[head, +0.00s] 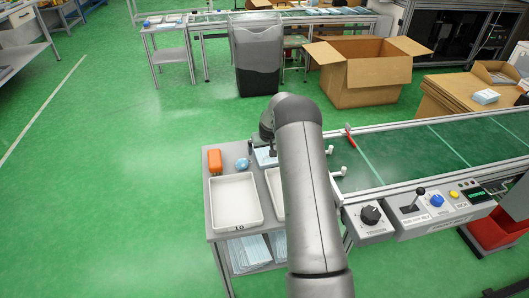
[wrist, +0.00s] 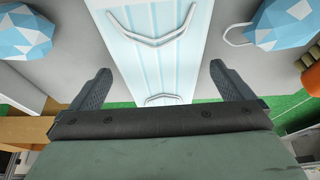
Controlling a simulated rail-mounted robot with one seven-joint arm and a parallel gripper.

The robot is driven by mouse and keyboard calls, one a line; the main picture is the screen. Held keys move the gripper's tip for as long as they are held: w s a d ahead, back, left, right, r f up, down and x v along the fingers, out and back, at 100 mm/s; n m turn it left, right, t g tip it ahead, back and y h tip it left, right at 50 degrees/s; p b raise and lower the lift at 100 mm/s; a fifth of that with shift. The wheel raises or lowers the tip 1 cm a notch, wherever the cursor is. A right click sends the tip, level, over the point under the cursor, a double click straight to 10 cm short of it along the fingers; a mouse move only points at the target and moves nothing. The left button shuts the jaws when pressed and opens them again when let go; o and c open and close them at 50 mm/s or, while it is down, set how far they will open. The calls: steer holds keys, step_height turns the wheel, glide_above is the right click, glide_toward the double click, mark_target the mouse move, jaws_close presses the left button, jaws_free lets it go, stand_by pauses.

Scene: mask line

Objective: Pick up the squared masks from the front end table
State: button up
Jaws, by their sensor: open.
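The squared masks (wrist: 165,65) show in the wrist view as a light blue pleated piece with white ear loops. They lie on the grey end table top (wrist: 222,50). My gripper (wrist: 159,68) is open, with one finger on each side of the masks and gaps between. I cannot tell how high the fingertips are above the table. In the head view a light blue edge of the masks (head: 264,161) shows under my gripper (head: 268,150); my arm hides the rest. The end table (head: 212,226) stands at the left end of the conveyor.
A faceted blue and white mask (head: 242,163) and an orange object (head: 214,160) are left of my gripper. In the wrist view, faceted masks lie at left (wrist: 22,38) and right (wrist: 287,22). A white tray (head: 235,225) is in front. The conveyor (head: 400,155) is right.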

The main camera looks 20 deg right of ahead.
steer(key=shift+w+f, duration=0.1)
steer(key=shift+f, duration=0.05)
steer(key=c, duration=1)
